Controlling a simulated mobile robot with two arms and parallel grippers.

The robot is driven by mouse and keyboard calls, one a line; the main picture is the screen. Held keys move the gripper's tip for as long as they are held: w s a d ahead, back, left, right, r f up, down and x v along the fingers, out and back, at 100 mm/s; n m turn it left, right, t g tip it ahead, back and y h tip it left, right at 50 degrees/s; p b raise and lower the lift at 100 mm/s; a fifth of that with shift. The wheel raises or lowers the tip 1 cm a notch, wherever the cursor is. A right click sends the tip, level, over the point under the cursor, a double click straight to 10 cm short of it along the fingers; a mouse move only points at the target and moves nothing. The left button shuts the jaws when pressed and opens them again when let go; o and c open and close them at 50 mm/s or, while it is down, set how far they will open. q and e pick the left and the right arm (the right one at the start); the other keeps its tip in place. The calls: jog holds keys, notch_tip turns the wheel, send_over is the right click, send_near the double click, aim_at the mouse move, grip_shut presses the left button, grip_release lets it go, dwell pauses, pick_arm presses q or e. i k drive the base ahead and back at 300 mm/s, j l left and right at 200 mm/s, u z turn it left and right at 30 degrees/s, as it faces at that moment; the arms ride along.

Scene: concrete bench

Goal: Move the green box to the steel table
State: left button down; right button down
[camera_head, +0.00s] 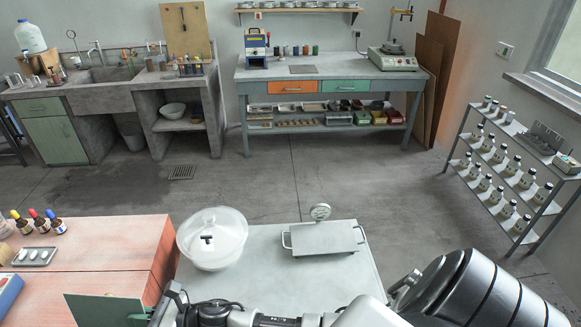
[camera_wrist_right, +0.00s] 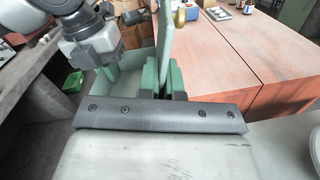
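The green box (camera_head: 105,311) shows in the head view only as a flat green face at the lower left edge, in front of the reddish table. In the right wrist view its green wall (camera_wrist_right: 165,38) runs away from the camera, with a green inside beside it. My right gripper (camera_wrist_right: 165,88) is closed around that wall; its fingertips are partly hidden by the dark bar. My left gripper (camera_wrist_right: 104,68) is above the far left part of the box in the right wrist view; its fingertips are unclear. The steel table (camera_head: 275,285) is in front of me.
A clear domed bowl (camera_head: 212,240) and a flat metal plate with a dial (camera_head: 325,238) stand on the steel table. The reddish table (camera_head: 90,255) at left holds dropper bottles and a small tray. A bottle rack (camera_head: 500,180) stands at right. The floor beyond is open.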

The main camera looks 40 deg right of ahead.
aim_at(299, 290)
jog(key=k+z, duration=0.1)
jog(key=z, duration=0.8)
jog(key=k+l+z, duration=0.1)
jog(key=z, duration=0.8)
jog(key=i+j, duration=0.3)
jog(key=j, duration=0.1)
